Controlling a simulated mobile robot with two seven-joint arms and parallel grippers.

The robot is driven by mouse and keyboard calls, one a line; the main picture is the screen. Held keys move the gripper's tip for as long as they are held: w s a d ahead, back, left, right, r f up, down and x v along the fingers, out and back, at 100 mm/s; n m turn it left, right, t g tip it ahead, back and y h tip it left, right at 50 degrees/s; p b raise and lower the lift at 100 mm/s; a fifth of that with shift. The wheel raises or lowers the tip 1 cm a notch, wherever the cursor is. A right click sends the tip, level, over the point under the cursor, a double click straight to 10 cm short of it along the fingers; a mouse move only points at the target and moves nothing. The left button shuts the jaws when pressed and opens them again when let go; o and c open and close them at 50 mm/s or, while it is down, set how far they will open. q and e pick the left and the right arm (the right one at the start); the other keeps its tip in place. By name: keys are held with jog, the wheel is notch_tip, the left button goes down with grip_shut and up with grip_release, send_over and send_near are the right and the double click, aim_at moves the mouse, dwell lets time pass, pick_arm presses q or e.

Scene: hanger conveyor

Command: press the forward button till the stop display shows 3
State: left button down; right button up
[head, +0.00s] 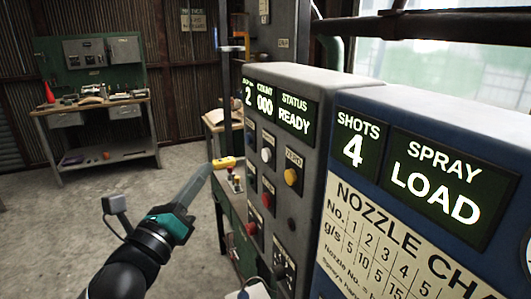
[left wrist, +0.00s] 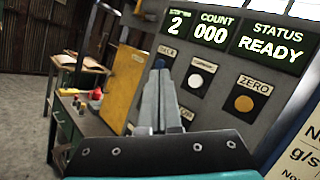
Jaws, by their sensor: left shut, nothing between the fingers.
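The grey control panel (head: 312,90) has a stop display (head: 248,96) showing 2, a count display (head: 265,104) showing 000 and a status display (head: 295,118) showing READY. Below them are a white button (head: 267,155) and a yellow button (head: 291,176) labelled ZERO. The white button (left wrist: 197,82) also shows in the left wrist view; its label is too small to read surely. My left gripper (head: 207,168) is shut and empty, pointing at the panel's left part. In the left wrist view its tip (left wrist: 159,72) overlaps a blue button under a label like BACK; contact cannot be told.
A blue cabinet (head: 362,115) on the right shows SHOTS 4 and SPRAY LOAD above a nozzle chart. Red knobs (head: 266,200) sit lower on the panel. A workbench (head: 95,105) stands at the back left. The floor (head: 90,205) between is clear.

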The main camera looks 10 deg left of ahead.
aim_at(265, 155)
pick_arm(q)
jog(key=shift+r, duration=0.2)
jog(key=w+d, duration=0.5)
jog(key=d, duration=0.2)
jog(key=shift+d, duration=0.2)
dwell(0.3)
jog(key=shift+d, duration=0.1)
dwell(1.9)
jog(key=shift+w+d, duration=0.15)
jog(key=shift+d, duration=0.1)
